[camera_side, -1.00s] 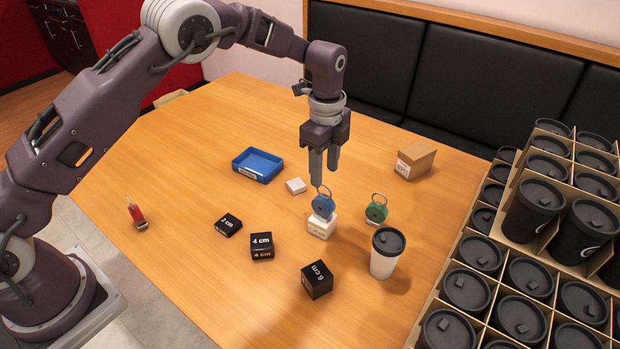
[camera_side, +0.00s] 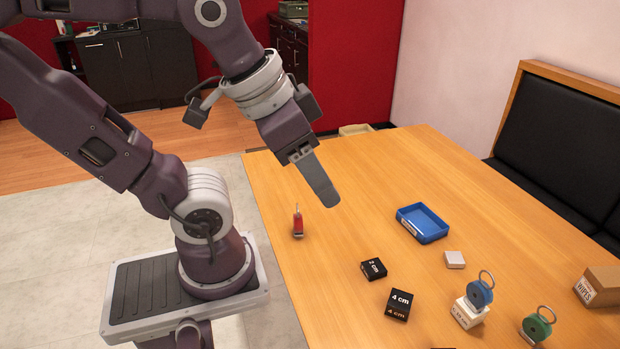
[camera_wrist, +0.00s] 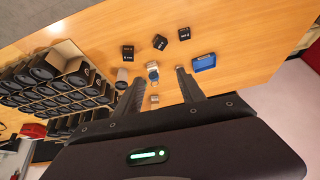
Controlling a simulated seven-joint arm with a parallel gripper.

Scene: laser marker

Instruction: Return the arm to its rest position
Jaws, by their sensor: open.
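My gripper (camera_side: 325,190) hangs in the air near the table's left edge in the side view, tilted down to the right, with my arm folded back close to its base. No object shows in it. In the wrist view its two fingers (camera_wrist: 161,75) stand well apart, with nothing between them; the table items lie beyond.
A red-bodied tool (camera_side: 298,222) stands below my gripper. Farther right are a blue tray (camera_side: 424,226), black blocks (camera_side: 398,304), a white block (camera_side: 454,260), a blue ringed disc (camera_side: 480,292) on a white box and a green ringed disc (camera_side: 537,327). Cartons of cups (camera_wrist: 50,80) show in the wrist view.

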